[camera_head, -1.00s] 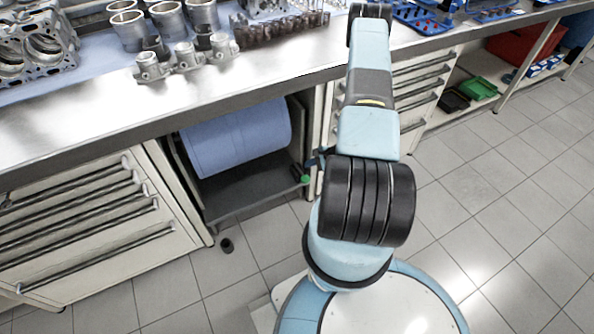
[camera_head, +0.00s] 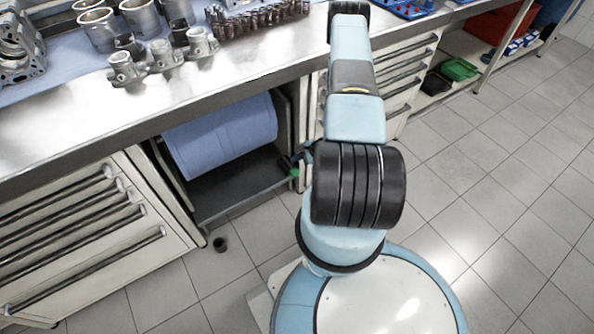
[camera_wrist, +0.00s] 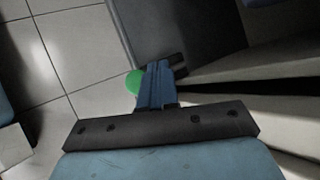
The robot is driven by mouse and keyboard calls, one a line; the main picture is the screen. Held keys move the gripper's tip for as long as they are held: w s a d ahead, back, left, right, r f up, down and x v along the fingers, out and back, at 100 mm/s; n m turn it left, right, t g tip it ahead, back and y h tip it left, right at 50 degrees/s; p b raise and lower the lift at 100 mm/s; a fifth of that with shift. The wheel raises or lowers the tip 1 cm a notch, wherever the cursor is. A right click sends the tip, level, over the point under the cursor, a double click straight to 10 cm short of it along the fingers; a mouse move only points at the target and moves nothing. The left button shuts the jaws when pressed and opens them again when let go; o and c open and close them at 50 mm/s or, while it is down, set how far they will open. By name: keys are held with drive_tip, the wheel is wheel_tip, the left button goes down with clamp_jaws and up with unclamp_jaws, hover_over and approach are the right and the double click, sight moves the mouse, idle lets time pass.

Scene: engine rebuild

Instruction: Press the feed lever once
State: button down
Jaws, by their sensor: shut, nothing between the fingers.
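The feed lever's green knob (camera_head: 294,173) shows at the right front corner of the open bay that holds the blue paper roll (camera_head: 220,137). My gripper (camera_head: 288,163) is low beside the bay, its fingers just above or against the knob; most of it is hidden behind my arm. In the wrist view, my gripper (camera_wrist: 175,68) is shut and empty, with blue fingers and dark tips. The green knob (camera_wrist: 133,82) shows close at the left side of the fingers, partly hidden by them. I cannot tell whether they touch. The lever's arm is not clearly visible.
The steel workbench (camera_head: 60,140) carries engine parts. Drawer cabinets with bar handles (camera_head: 90,235) stand left of the bay, and another drawer unit (camera_head: 410,80) stands right. A small dark cup (camera_head: 220,244) is on the tiled floor. The floor at right is clear.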

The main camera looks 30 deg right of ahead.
sight(296, 172)
drive_tip(key=shift+f, duration=2.8)
drive_tip(key=shift+s+f, duration=0.1)
drive_tip(key=shift+f, duration=1.8)
idle(2.3)
drive_tip(key=shift+r, duration=2)
